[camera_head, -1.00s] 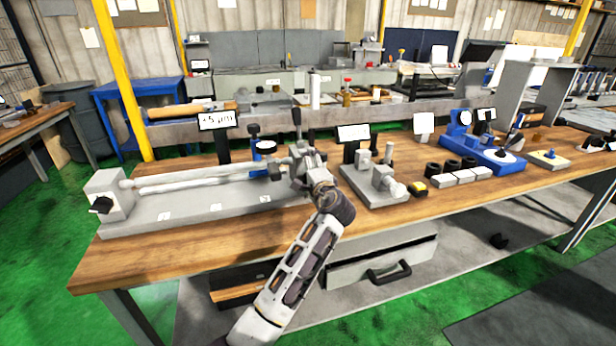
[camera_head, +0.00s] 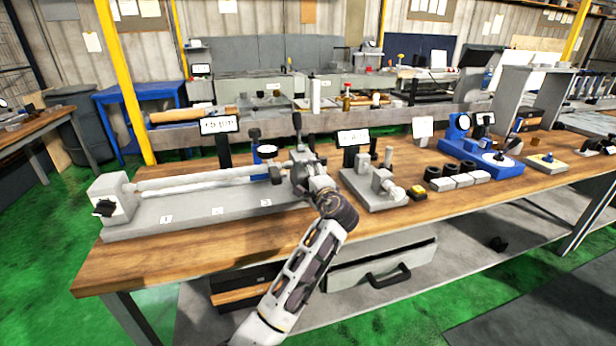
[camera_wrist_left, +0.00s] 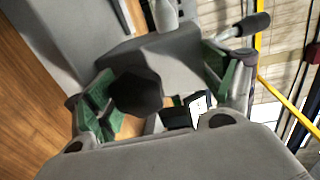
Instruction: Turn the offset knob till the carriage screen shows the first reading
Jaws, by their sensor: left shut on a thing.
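The grinder (camera_head: 200,213) lies along the left of the bench, with a long pale shaft (camera_head: 205,180) and small numbered plates on its base. A screen (camera_head: 219,125) stands behind it and seems to read about +5 µm; the text is blurred. A second screen (camera_head: 353,137) stands further right, unreadable. My left gripper (camera_head: 303,172) is at the grinder's right end. In the left wrist view its green-padded fingers (camera_wrist_left: 160,90) are around a dark faceted knob (camera_wrist_left: 137,92), likely the offset knob, and shut on it. The gripper hides this knob in the head view.
A blue instrument (camera_head: 480,155) is further right. An upright lever (camera_head: 297,122) rises behind my gripper. The front bench strip is clear.

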